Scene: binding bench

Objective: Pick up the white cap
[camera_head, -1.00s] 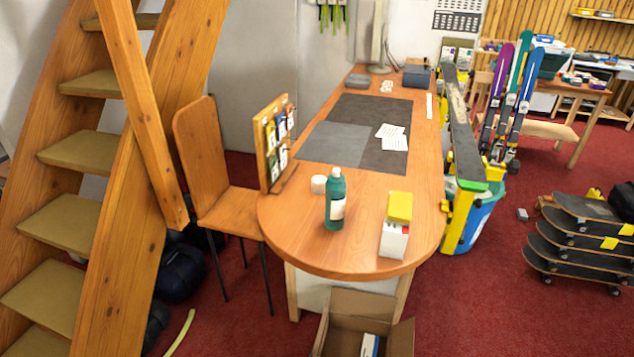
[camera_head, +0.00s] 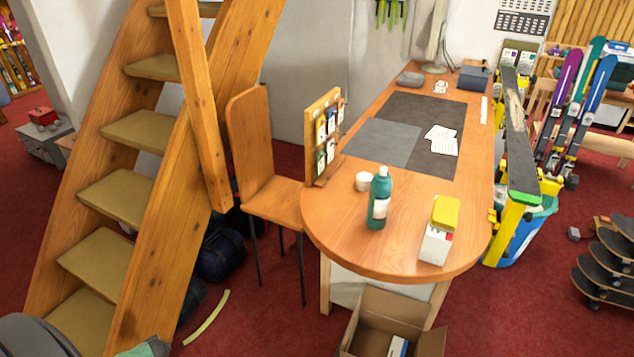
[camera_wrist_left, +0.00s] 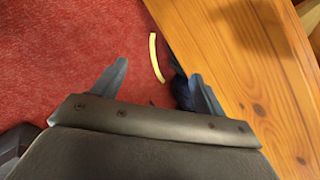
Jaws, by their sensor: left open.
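The white cap (camera_head: 363,181) sits on the rounded near end of the wooden bench (camera_head: 330,226) in the head view. It is just left of and behind a teal bottle (camera_head: 379,200) with a white label, with its right side close to the bottle. My left gripper (camera_wrist_left: 159,70) shows in the left wrist view, its two fingers apart and nothing between them. It is over the red floor beside a wooden stair beam (camera_wrist_left: 235,70), away from the bench top. The cap is not in the wrist view. My right gripper is not in view.
A white box with a yellow top (camera_head: 440,236) stands right of the bottle. A small display rack (camera_head: 325,138) stands at the bench's left edge, by a wooden chair (camera_head: 255,165). Wooden stairs (camera_head: 140,130) stand left. An open carton (camera_head: 385,318) lies below the bench's near end.

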